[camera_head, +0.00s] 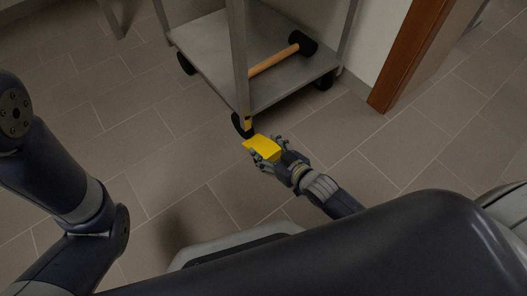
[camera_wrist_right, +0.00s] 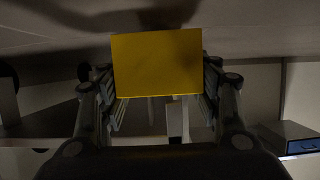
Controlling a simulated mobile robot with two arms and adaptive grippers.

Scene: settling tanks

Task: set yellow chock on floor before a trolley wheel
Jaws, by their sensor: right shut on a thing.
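The yellow chock (camera_head: 261,147) is held in my right gripper (camera_head: 268,155), beside the near wheel of the trolley. In the right wrist view the chock (camera_wrist_right: 158,62) fills the space between the two fingers, with a finger against each side. The grey metal trolley (camera_head: 200,48) stands on the floor at the top centre. Its near black wheel (camera_head: 240,126) is just left of and above the chock in the head view. I cannot tell whether the chock touches the floor or the wheel. My left arm shows at the left, but its gripper is out of view.
A mallet with a wooden handle (camera_head: 272,62) and black head lies on the trolley's lower shelf. Other trolley wheels (camera_head: 186,64) show at the left and right. A brown wooden post (camera_head: 408,55) stands at the right. The tiled floor left of the trolley is clear.

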